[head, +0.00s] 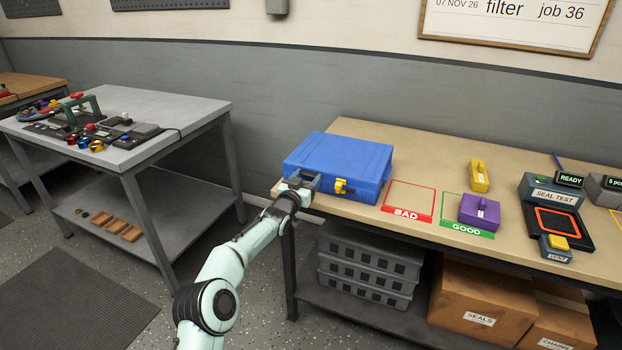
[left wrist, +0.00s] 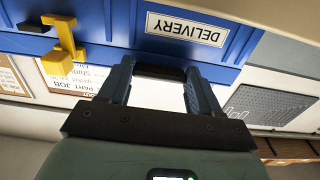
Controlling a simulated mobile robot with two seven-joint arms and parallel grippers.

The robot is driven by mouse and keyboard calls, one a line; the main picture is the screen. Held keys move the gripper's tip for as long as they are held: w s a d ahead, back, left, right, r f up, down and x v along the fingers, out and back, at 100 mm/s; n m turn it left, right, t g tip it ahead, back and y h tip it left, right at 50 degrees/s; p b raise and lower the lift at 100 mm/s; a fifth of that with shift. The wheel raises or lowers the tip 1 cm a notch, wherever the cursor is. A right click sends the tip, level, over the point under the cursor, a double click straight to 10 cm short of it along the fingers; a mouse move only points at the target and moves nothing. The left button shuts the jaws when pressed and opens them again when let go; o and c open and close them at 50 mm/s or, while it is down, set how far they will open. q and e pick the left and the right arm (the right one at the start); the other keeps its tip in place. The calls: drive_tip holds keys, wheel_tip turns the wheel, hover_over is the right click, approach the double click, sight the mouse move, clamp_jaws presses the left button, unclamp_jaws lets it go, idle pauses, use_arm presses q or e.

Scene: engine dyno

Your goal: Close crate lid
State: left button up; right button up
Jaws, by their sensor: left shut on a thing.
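The blue crate (head: 372,190) stands at the left end of the long workbench. Its lid (head: 335,152) lies flat over the top; I cannot tell whether a thin gap stays at the front. A yellow latch (head: 341,186) is on the front face, and it also shows in the left wrist view (left wrist: 65,42). My left gripper (head: 303,181) is at the crate's front left. In the left wrist view its two fingers (left wrist: 160,82) are shut on a dark handle (left wrist: 160,71) beside the upside-down DELIVERY label (left wrist: 187,28). My right gripper is not in view.
Right of the crate are the red BAD square (head: 408,200), the green GOOD square (head: 450,226) with a purple block (head: 479,212), a yellow block (head: 479,177) and the seal test unit (head: 551,193). A grey table (head: 180,108) stands left, across a floor gap.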

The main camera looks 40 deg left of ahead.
use_arm(q)
wheel_tip(320, 180, down, 2)
drive_tip(key=shift+f, duration=0.2)
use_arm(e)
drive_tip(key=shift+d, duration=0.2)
use_arm(q)
drive_tip(key=o, duration=1.5)
drive_tip(key=shift+a, duration=0.15)
drive_tip(key=shift+w, duration=0.1)
drive_tip(key=shift+r, duration=0.25)
drive_tip(key=shift+s+d+r, duration=0.1)
drive_tip(key=shift+s+d, duration=0.2)
drive_tip(key=shift+s, duration=0.2)
drive_tip(key=p+v, duration=0.1)
drive_tip(key=v, duration=1.1)
drive_tip(key=shift+s, duration=0.25)
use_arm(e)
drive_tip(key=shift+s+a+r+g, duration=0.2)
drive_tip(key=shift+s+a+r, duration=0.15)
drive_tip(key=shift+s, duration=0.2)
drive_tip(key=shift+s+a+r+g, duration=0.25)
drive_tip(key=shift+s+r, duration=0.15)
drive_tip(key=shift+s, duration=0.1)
